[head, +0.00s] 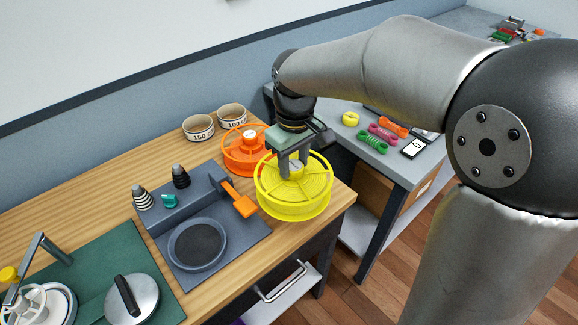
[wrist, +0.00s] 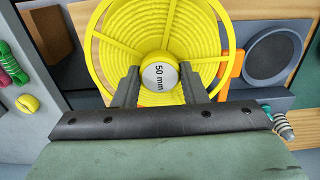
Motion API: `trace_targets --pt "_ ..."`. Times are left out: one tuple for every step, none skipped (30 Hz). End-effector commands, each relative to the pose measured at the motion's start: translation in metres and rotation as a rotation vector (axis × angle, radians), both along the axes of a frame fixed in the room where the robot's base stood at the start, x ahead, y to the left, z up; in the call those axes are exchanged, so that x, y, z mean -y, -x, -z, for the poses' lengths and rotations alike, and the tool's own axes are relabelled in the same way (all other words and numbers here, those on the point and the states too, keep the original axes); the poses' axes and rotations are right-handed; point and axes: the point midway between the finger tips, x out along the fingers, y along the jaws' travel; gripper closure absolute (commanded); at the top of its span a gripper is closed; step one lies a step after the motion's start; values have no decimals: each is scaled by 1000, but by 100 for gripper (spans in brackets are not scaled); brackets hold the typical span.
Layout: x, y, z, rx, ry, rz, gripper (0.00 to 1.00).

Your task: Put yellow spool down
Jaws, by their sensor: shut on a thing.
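The yellow spool (head: 293,200) is at the right end of the wooden bench (head: 95,190), with its flat spoked face up. My gripper (head: 293,168) reaches down from above and is shut on the spool's central hub. In the wrist view the yellow spool (wrist: 120,40) shows a white hub label reading "50 mm", and my gripper's two fingers (wrist: 160,88) stand on either side of that hub. I cannot tell whether the spool's underside touches the bench.
An orange spool (head: 240,158) sits just behind and left of the yellow one. A grey fixture (head: 238,238) with a round dish and an orange lever is close on the left. Two cups (head: 198,128) stand at the back. A grey table (head: 390,165) with small coloured parts is at the right.

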Motion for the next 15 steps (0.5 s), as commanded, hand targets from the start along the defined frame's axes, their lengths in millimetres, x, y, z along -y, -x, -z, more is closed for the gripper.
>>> trace_targets --pt "2 6 -9 7 0 1 100" --pt "4 12 -10 5 1 0 100" --pt "6 19 -13 4 2 1 100" --pt "8 23 -15 6 2 1 100" --pt "9 28 -17 5 1 0 100" --pt "11 34 -20 5 1 0 100" --pt "13 39 -22 5 1 0 100" --pt "14 43 -24 5 1 0 100" --pt "16 49 -27 6 0 0 100" --pt "18 54 -29 6 0 0 100" --pt "19 58 -31 5 1 1 100" --pt "21 64 -34 5 1 0 100" --pt "22 68 -35 5 1 0 100" --pt "23 72 -37 4 0 -1 100" --pt "25 76 -39 4 0 0 100"
